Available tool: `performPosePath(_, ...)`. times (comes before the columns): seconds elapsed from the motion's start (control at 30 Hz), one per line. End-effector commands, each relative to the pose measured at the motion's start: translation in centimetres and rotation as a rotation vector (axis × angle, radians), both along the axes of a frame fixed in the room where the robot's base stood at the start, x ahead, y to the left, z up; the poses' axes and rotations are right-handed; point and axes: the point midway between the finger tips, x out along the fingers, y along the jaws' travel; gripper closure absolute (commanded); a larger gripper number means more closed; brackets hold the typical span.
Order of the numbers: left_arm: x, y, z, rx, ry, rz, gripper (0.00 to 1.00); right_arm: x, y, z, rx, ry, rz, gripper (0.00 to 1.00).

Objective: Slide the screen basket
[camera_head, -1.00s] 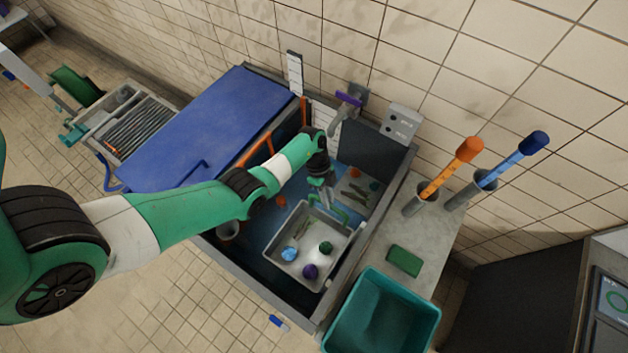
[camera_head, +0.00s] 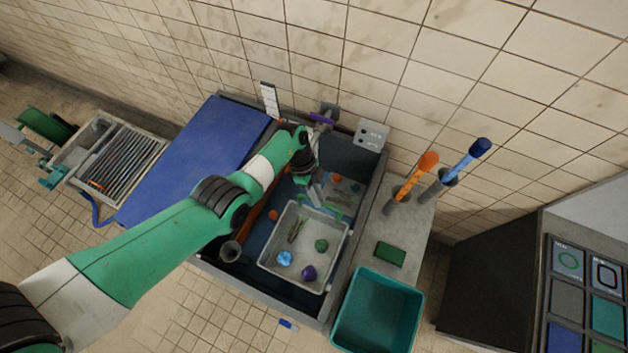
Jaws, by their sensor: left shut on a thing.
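The screen basket (camera_head: 264,257) is a light grey shallow tray inside the open tank. It holds a blue lump (camera_head: 284,258), a purple lump (camera_head: 309,272), a green lump (camera_head: 321,246) and some twig-like debris (camera_head: 297,229). A green handle (camera_head: 335,208) shows at its far edge. My left gripper (camera_head: 314,199) points down at that edge and is shut on the handle; its fingertips are small and partly hidden. My right gripper is not in view.
A blue cover (camera_head: 195,155) lies over the tank's left part. A teal bin (camera_head: 378,305) stands at the right front. A grey ledge (camera_head: 414,226) carries a green pad (camera_head: 390,254) and holders with an orange tool (camera_head: 416,172) and a blue tool (camera_head: 466,160).

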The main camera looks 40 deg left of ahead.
Motion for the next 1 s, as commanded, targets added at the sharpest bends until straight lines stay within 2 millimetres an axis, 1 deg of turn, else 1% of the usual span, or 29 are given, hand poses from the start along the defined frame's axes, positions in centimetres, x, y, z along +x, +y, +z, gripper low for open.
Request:
performPosePath(0.23,0.0,0.0,0.0,0.0,0.001,0.0,1.0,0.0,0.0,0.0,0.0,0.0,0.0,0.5)
performPosePath(0.27,0.0,0.0,0.0,0.0,0.0,-0.001,0.79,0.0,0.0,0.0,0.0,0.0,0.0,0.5)
performPosePath(0.4,0.0,0.0,0.0,0.0,0.0,0.0,0.53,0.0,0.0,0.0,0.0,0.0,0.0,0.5)
performPosePath(0.43,0.0,0.0,0.0,0.0,0.0,0.0,0.5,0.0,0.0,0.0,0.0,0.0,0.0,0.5)
performPosePath(0.67,0.0,0.0,0.0,0.0,0.0,0.0,0.5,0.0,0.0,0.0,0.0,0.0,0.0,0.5)
performPosePath(0.77,0.0,0.2,0.4,0.0,0.0,0.0,0.5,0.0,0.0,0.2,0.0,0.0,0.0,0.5)
performPosePath(0.87,0.1,0.7,1.7,0.0,-0.003,0.001,0.5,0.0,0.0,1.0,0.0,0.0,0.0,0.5)
performPosePath(1.0,0.3,2.0,4.6,0.001,-0.005,0.002,0.5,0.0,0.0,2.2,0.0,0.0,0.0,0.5)
